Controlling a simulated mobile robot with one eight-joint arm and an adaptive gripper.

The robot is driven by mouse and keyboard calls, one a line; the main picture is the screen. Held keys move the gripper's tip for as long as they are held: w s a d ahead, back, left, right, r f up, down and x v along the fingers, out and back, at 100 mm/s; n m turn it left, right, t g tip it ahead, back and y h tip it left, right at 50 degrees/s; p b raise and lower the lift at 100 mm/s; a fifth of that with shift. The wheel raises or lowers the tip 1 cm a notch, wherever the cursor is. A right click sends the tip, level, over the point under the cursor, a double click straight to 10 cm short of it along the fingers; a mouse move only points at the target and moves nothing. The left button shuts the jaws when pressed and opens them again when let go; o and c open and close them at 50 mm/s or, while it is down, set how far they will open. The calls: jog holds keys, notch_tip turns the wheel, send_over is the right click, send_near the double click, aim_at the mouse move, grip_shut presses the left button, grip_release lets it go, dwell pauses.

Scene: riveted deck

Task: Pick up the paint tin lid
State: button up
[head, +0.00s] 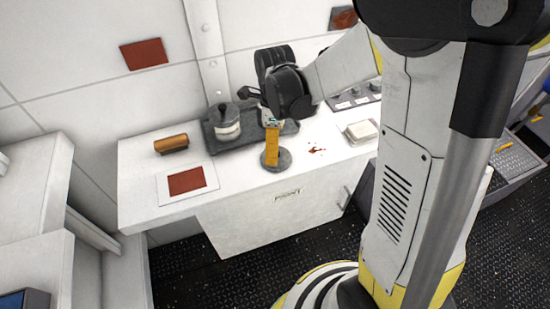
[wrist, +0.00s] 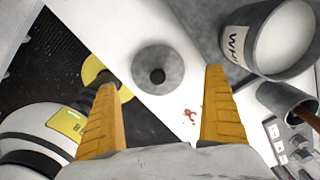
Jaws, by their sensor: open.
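The paint tin lid (head: 285,164) is a round grey disc lying flat on the white counter near its front edge. In the wrist view the lid (wrist: 155,52) has a dark round knob at its middle. My gripper (head: 271,160) points down over the lid in the head view, its orange fingers hiding part of it. In the wrist view my gripper (wrist: 161,80) is open and empty, with the lid beyond and between the two fingertips. I cannot tell how much height separates them.
A tin (head: 228,131) with a white label stands on a dark grey tray (head: 217,145) behind the lid; its label also shows in the wrist view (wrist: 235,45). A brown-handled object (head: 171,144), a red-patched card (head: 187,181) and a pale block (head: 361,131) lie on the counter. Red spots mark the counter.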

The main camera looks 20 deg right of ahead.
aim_at(285, 158)
jog(key=f, duration=0.2)
jog(key=f+b, duration=0.2)
jog(key=f, duration=0.1)
jog(key=shift+s+d+f, duration=0.1)
jog(key=shift+s+f, duration=0.2)
jog(key=shift+r, duration=0.1)
jog(key=c, duration=1.1)
